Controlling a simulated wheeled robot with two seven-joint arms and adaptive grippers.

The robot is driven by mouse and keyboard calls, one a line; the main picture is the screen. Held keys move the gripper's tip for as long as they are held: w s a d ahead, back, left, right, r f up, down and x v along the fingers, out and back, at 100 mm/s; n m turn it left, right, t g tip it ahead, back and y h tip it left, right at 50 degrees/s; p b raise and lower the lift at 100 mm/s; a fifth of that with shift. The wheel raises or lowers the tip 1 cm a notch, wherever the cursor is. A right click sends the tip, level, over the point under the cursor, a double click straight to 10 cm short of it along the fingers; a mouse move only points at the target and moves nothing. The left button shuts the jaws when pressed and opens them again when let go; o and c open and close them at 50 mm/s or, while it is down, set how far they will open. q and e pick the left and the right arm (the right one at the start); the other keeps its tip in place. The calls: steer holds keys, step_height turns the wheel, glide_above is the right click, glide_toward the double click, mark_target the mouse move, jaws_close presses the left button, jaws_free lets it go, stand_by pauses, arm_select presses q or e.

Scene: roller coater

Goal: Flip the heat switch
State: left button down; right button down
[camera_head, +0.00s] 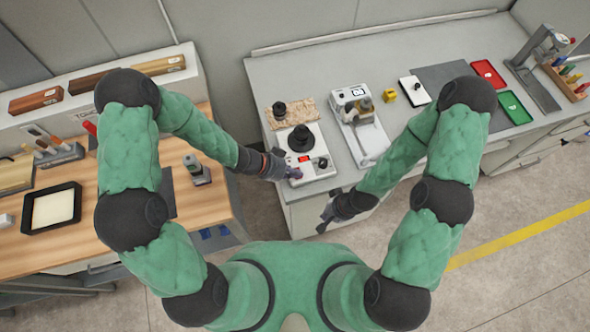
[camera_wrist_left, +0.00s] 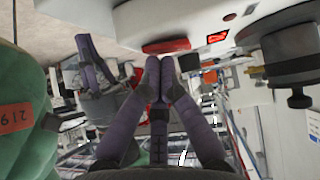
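The white hotplate unit (camera_head: 318,172) with a round black top (camera_head: 301,138) stands at the near left end of the grey bench. Its front carries a small red display (camera_head: 304,158) and a black knob (camera_head: 323,163). In the left wrist view a red switch (camera_wrist_left: 166,46) sits on the white front, left of the lit display (camera_wrist_left: 217,37). My left gripper (camera_head: 295,173) is at the unit's front left corner. Its fingertips (camera_wrist_left: 160,64) are together and empty, just by the switch; contact is unclear. My right gripper (camera_head: 322,221) is open and empty before the bench's front.
A white instrument (camera_head: 367,140) stands right of the hotplate unit. The wooden bench (camera_head: 120,225) is at left, with a floor gap between.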

arm_select(q)
steer(key=shift+w+a+r+p, duration=0.2)
steer(key=shift+w+p, duration=0.3)
steer(key=shift+p, duration=0.3)
steer(key=shift+w, duration=0.25)
